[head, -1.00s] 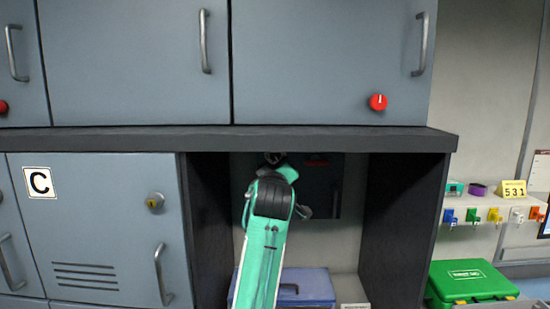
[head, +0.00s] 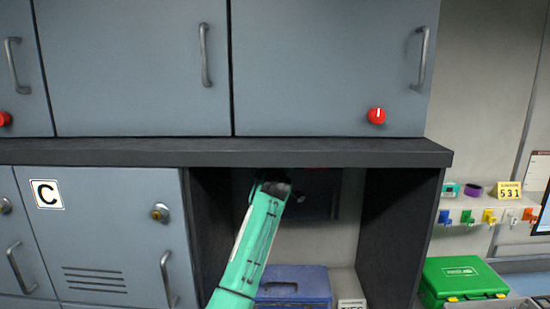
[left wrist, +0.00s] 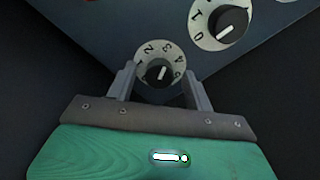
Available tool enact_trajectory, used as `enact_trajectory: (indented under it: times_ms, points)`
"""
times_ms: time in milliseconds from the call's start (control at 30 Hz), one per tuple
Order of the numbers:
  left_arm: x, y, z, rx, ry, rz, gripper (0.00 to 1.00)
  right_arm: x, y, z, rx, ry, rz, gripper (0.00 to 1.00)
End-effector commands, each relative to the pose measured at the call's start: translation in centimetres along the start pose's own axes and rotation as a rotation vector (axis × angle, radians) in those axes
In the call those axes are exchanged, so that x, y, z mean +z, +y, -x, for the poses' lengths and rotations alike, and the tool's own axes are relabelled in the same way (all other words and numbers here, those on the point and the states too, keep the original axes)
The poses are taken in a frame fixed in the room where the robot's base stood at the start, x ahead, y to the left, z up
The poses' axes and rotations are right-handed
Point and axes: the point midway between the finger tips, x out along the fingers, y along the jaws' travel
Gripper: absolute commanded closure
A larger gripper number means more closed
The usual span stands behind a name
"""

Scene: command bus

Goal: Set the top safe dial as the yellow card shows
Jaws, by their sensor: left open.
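The dark safe (head: 322,197) stands in the recess under the counter, mostly hidden by my left arm. In the left wrist view, my left gripper (left wrist: 160,84) is open, with its fingers on either side of one black dial (left wrist: 158,72) with a numbered white ring; I cannot tell whether they touch it. A second dial (left wrist: 226,22) is at the upper right, its white mark toward 0. I cannot tell which of these is the top dial. The yellow card (head: 508,191) reads 531 in the head view. My right gripper is not in view.
Dark side walls (head: 398,235) and the counter edge (head: 330,153) closely frame the recess. A blue case (head: 292,284) lies below my left arm. A green case (head: 462,278) and several coloured key tags (head: 488,216) are at the right.

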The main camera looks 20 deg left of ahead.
Motion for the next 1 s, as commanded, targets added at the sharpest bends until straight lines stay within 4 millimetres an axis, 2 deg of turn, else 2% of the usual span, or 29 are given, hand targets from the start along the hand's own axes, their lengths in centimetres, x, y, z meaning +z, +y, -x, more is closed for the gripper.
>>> enact_trajectory:
  times_ms: [367, 600, 1000]
  points:
    - [0.0, -0.01, -0.35, 0.001, 0.0, 0.0, 0.48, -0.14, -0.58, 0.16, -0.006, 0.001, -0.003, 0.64]
    - [0.02, -0.01, -0.34, 0.001, 0.0, 0.0, 0.92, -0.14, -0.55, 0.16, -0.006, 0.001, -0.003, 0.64]
    - [0.13, -0.09, -0.33, 0.0, -0.001, -0.072, 0.92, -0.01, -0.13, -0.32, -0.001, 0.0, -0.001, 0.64]
